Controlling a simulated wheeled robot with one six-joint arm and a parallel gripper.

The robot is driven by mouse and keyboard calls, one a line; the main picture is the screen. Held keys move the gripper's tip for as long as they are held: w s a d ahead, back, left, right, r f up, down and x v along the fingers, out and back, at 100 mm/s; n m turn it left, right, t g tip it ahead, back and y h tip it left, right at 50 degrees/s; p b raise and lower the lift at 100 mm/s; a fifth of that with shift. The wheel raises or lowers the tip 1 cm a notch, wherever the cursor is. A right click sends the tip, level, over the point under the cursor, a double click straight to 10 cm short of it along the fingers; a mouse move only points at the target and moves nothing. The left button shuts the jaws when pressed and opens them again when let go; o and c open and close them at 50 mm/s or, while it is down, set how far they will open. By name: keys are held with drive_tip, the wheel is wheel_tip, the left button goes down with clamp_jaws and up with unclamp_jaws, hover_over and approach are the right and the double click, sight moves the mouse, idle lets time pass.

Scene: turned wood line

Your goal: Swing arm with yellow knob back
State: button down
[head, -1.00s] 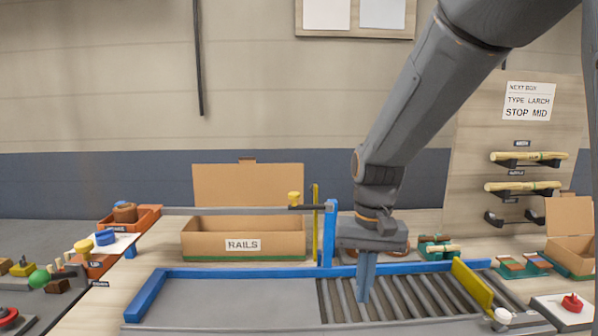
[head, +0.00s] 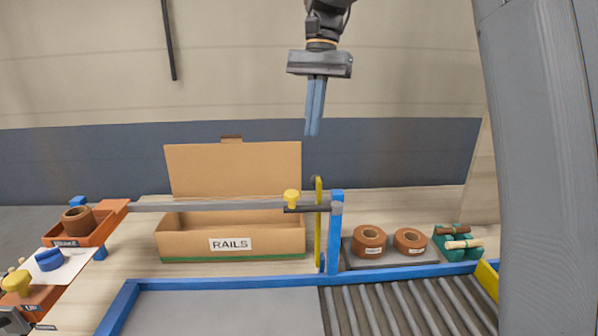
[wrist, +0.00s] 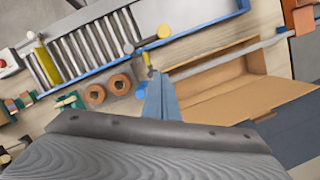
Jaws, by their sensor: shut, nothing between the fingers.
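The swing arm (head: 230,205) is a long grey bar lying across the front of the open cardboard box. Its yellow knob (head: 291,198) stands near its right end, beside the blue post (head: 336,232). My gripper (head: 312,132) is shut and empty, high above the bench and apart from the knob, slightly to its right in the head view. In the wrist view the gripper (wrist: 162,85) points toward the post end of the bar, and the yellow knob (wrist: 164,31) shows just beyond the fingers.
The open box marked RAILS (head: 230,240) stands behind the blue-edged tray (head: 225,305). Rollers (head: 400,305) lie to its right. Two brown rolls (head: 369,239) sit right of the post. A yellow upright strip (head: 318,225) stands between knob and post. Orange bins (head: 90,235) are at left.

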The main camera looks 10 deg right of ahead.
drive_tip(key=shift+f, duration=0.15)
drive_tip(key=s+a+f+p, duration=0.3)
drive_tip(key=s+f+p, duration=0.1)
drive_tip(key=f, duration=0.5)
drive_tip(key=shift+s+a+f, duration=0.2)
drive_tip(key=shift+s+f, duration=0.05)
drive_tip(key=shift+s, duration=0.55)
drive_tip(key=shift+a+p, duration=0.1)
drive_tip(key=shift+p, duration=0.25)
